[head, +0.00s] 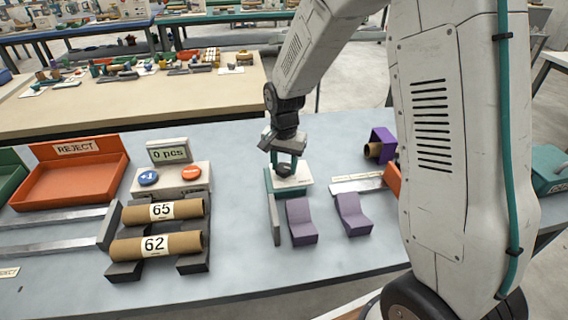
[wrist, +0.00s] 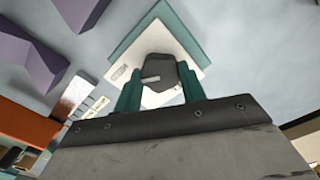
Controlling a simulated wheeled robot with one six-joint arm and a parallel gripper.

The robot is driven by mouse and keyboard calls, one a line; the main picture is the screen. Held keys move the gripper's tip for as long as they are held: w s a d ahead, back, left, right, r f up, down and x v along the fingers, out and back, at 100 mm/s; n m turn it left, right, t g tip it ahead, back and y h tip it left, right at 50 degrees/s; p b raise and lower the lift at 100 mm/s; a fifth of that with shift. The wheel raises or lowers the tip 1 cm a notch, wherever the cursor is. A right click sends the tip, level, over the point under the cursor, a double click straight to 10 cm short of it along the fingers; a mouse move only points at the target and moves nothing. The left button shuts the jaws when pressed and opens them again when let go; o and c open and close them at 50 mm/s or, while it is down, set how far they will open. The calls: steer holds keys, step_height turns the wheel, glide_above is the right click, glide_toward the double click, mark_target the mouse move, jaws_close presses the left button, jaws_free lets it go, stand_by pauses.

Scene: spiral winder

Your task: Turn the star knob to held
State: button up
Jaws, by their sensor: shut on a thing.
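The dark star knob (head: 284,171) sits on a white plate on a teal base (head: 268,184), in the middle of the head view. My gripper (head: 285,158) reaches down onto the knob from above. In the wrist view the knob (wrist: 162,70) lies between my two teal fingers (wrist: 160,90), which are shut on it. A pale pointer mark on the knob points left there, toward a small label (wrist: 119,72) on the white plate. The label is too small to read. My fingers hide part of the knob's sides.
Two purple angled rests (head: 301,221) (head: 352,214) stand in front of the knob's base. Left are cardboard tubes marked 65 (head: 162,210) and 62 (head: 155,245), a button box (head: 171,190), a "0 pcs" display (head: 169,151) and an orange REJECT tray (head: 70,177). The front table area is clear.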

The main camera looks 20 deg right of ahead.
mark_target(284, 167)
stand_by(0.5)
steer(key=o, duration=1)
steer(key=shift+c, duration=0.2)
steer(key=shift+r, duration=0.15)
step_height(284, 167, up, 8)
steer(key=shift+f, duration=0.2)
steer(key=s+d+r+n, duration=0.1)
steer(key=s+r, duration=0.3)
steer(key=s, duration=0.6)
steer(key=s+d+r+n, duration=0.1)
steer(key=s+r+n, duration=0.3)
steer(key=s, duration=0.6)
steer(key=s+d+r+n+t, duration=0.1)
steer(key=s+r+n, duration=0.2)
steer(key=s, duration=0.7)
step_height(284, 167, up, 3)
steer(key=shift+s+d+f, duration=0.15)
steer(key=shift+d, duration=0.05)
